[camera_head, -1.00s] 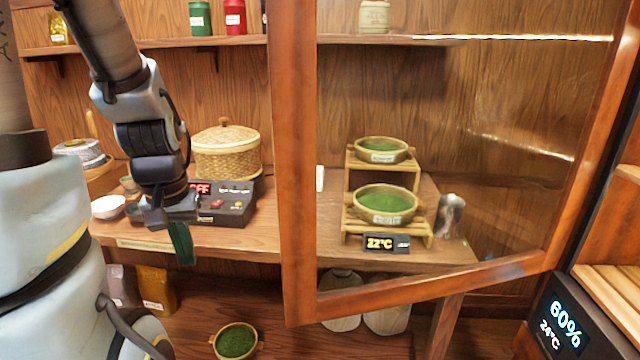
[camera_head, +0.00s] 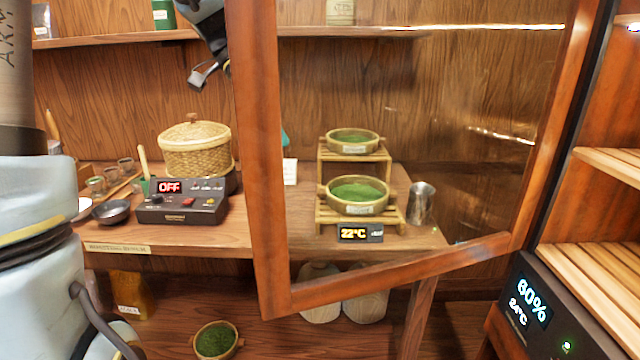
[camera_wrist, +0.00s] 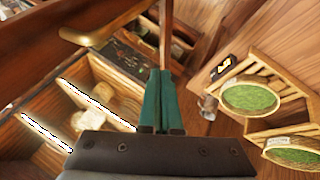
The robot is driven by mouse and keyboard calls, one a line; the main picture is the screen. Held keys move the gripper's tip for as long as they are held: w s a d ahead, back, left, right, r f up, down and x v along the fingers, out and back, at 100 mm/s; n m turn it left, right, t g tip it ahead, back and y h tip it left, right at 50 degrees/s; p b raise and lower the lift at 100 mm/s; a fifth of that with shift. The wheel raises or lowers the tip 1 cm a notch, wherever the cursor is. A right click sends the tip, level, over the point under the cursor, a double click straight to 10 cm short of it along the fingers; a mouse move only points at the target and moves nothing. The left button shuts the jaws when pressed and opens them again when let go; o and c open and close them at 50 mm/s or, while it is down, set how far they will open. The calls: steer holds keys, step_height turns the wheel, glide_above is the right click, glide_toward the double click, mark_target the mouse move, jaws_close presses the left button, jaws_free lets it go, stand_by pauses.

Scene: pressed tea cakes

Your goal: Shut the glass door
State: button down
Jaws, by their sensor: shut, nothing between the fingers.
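The glass door (camera_head: 258,170) stands open, a wood-framed pane hinged at the cabinet (camera_head: 545,300) on the right. Its free edge is at the left, in front of the counter. My gripper's teal fingers (camera_head: 285,138) show only in part through the glass, just right of the free-edge post, which hides the rest of the gripper. In the wrist view the teal fingers (camera_wrist: 158,72) are together and empty. I cannot tell whether the fingers touch the door.
The cabinet has slatted shelves (camera_head: 600,262). A green bowl (camera_head: 216,341) sits low at left.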

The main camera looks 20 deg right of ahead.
mark_target(318, 180)
steer(key=shift+m, duration=0.6)
steer(key=s+d+f+p, duration=0.1)
steer(key=s+f, duration=0.1)
steer(key=s, duration=0.1)
steer(key=s+d+f+p, duration=0.1)
steer(key=s+f+p, duration=0.1)
steer(key=s+d+f+p, duration=0.1)
steer(key=s+f, duration=0.1)
steer(key=s, duration=0.1)
steer(key=shift+s+d+f, duration=0.15)
steer(key=shift+s+d, duration=0.15)
steer(key=shift+d, duration=0.1)
steer(key=shift+s+f, duration=0.15)
steer(key=shift+s, duration=0.25)
